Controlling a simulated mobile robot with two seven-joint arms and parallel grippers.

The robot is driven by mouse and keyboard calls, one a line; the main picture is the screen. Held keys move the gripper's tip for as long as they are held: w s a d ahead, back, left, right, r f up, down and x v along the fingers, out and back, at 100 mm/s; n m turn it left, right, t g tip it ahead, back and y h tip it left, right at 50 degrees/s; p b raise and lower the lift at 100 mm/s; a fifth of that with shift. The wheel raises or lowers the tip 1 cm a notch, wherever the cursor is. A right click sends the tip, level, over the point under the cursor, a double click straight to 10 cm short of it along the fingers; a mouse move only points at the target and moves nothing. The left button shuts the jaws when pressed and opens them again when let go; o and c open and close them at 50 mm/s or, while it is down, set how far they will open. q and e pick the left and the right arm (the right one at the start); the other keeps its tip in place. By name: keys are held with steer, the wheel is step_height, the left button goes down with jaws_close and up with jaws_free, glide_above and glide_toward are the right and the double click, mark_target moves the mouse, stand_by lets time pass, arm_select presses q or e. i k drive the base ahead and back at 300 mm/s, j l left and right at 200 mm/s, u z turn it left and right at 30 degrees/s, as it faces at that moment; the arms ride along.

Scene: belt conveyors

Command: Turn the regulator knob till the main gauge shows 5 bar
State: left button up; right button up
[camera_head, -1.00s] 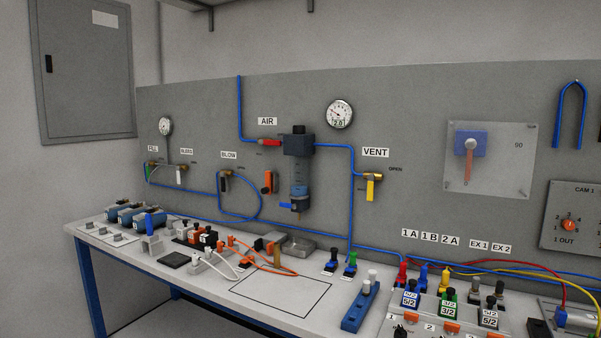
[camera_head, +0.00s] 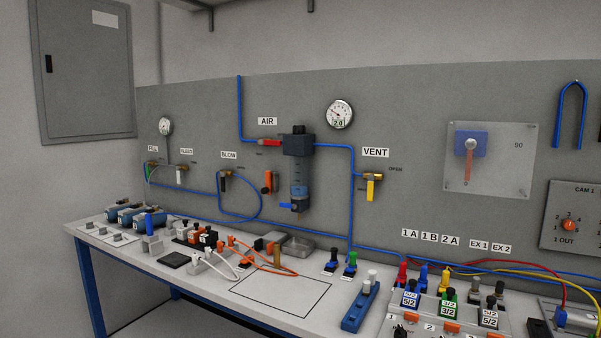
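The main gauge (camera_head: 339,114) is a round white dial on the grey panel, right of the AIR label, and its small display appears to read 2.0. The regulator (camera_head: 299,175) hangs left of and below the gauge, with a dark square head on top and a blue-grey bowl below. A small dark knob (camera_head: 298,130) sits on top of the regulator head. Neither of my grippers shows in the head view, and nothing touches the knob.
A red valve handle (camera_head: 269,142) is beside the regulator under AIR. A yellow VENT valve (camera_head: 371,187) is to its right. The bench (camera_head: 282,296) below carries fittings, cables and valve blocks, with a clear outlined area. A smaller gauge (camera_head: 165,126) is at the left.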

mark_target(297, 129)
steer(key=j+z, duration=0.2)
steer(key=z, duration=1.05)
steer(key=j+z, duration=0.7)
steer(key=k+j+z, duration=0.15)
steer(key=j, duration=0.2)
steer(key=k+j+z, duration=0.15)
steer(key=j, duration=0.25)
steer(key=k, duration=0.05)
